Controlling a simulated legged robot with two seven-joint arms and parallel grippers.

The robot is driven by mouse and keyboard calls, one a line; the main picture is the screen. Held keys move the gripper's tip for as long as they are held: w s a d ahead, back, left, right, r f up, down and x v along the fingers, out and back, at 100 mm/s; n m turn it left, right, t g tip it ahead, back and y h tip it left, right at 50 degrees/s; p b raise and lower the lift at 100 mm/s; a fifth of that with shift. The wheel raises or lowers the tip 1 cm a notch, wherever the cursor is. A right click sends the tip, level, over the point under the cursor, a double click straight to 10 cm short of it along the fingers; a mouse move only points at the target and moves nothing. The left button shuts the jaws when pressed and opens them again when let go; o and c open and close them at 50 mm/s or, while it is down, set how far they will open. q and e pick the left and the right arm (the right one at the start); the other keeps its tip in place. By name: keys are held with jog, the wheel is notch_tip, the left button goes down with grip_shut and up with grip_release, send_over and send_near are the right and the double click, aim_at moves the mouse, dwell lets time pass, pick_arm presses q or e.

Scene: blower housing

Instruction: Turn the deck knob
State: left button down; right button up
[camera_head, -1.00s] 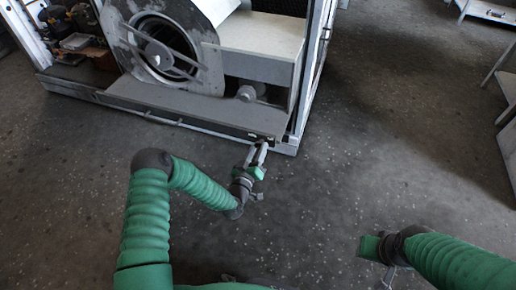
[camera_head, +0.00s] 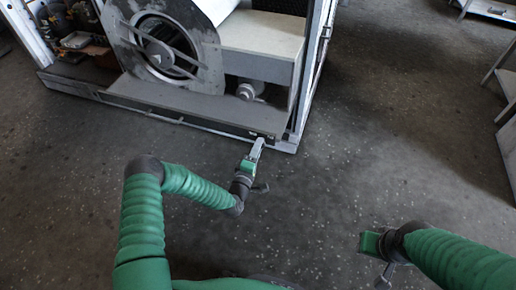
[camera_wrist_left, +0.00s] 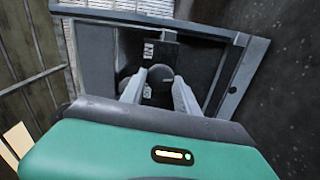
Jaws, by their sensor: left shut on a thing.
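The deck knob (camera_wrist_left: 157,92) shows in the left wrist view as a small dark piece between my two left fingers. It sits at the front edge of the grey deck (camera_head: 180,104), near the deck's right end. My left gripper (camera_head: 259,143) reaches that edge in the head view and covers the knob there. In the left wrist view my left gripper (camera_wrist_left: 158,88) has a finger on each side of the knob and is shut on it.
The round blower housing (camera_head: 163,48) with a slanted bar stands on the deck. A frame post (camera_head: 308,75) rises just right of the knob's end. Small items (camera_head: 75,38) crowd the left side. Shelving (camera_head: 492,10) stands far right. The floor between is clear.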

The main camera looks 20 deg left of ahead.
pick_arm(q)
jog(key=shift+a+f+n, duration=0.2)
jog(key=shift+n, duration=0.9)
jog(key=c, duration=0.9)
grip_release()
jog(key=shift+s, duration=0.1)
jog(key=s+p, duration=0.5)
jog(key=s, duration=1.1)
jog(key=shift+s+a, duration=0.3)
jog(key=shift+s, duration=0.05)
